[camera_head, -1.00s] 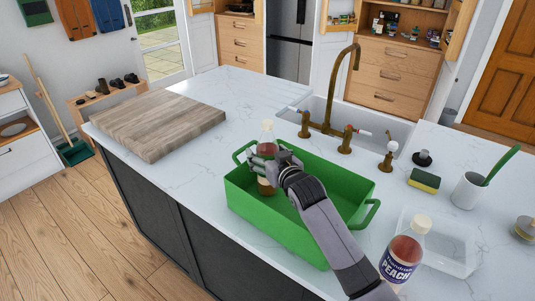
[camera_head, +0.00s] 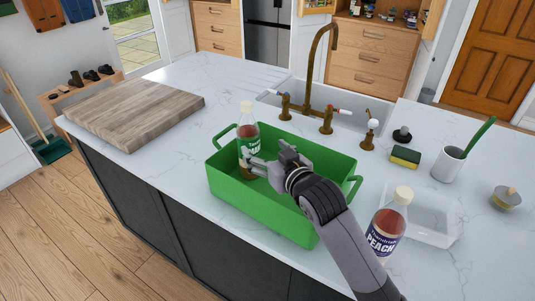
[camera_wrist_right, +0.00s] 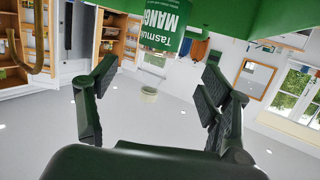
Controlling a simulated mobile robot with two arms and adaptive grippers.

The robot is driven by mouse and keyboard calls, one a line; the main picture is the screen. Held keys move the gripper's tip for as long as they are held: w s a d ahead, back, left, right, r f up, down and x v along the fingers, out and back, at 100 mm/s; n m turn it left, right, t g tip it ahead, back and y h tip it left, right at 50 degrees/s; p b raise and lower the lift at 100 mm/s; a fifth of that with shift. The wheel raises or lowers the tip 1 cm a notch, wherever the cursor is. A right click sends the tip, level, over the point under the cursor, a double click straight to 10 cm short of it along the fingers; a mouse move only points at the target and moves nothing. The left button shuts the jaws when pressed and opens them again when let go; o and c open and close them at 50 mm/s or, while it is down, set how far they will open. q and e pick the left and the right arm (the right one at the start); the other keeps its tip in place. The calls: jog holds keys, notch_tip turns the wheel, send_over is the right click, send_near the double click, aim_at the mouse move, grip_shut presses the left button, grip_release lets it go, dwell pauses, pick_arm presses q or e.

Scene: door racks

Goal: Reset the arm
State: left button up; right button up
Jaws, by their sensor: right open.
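My right gripper (camera_head: 264,165) is open and empty over the green crate (camera_head: 268,227), just right of a bottle. In the right wrist view its two fingers (camera_wrist_right: 155,100) stand wide apart with nothing between them. The bottle (camera_head: 247,135) has a green label and a pale cap and stands upright in the left end of the crate. Its label, reading "MANGO", shows beyond the fingers at the top of the right wrist view (camera_wrist_right: 165,22). My left gripper is in neither view.
A peach bottle (camera_head: 386,228) stands on the counter right of my right arm, near a clear tray (camera_head: 437,237). The sink with a brass tap (camera_head: 310,75) lies behind the crate. A wooden board (camera_head: 135,112) lies at left; a sponge (camera_head: 405,156) and cup (camera_head: 448,164) stand at right.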

jog(key=shift+s+d, duration=0.15)
jog(key=shift+s, duration=0.15)
jog(key=shift+r, duration=0.15)
